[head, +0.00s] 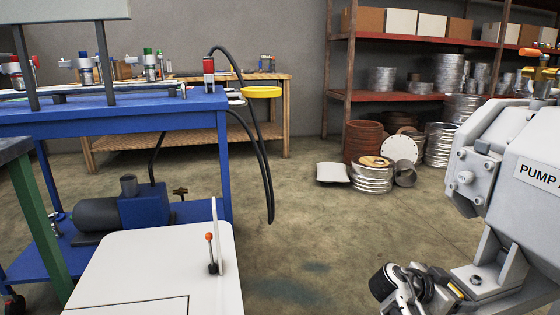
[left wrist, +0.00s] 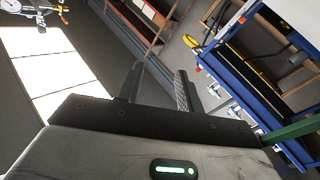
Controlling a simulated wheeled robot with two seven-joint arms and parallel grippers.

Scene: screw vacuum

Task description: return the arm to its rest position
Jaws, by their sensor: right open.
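My left gripper (left wrist: 159,70) shows in the left wrist view as two dark fingers standing apart, with nothing between them. It points into the room, clear of the blue bench (left wrist: 240,85), which lies to its right. The left arm does not show clearly in the head view.
A blue bench (head: 150,112) with fittings and a hanging black hose (head: 262,150) stands at left. A blue pump (head: 148,208) sits on its lower shelf. A white panel (head: 150,268) with an orange-knobbed lever is in front. The middle floor (head: 310,230) is clear.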

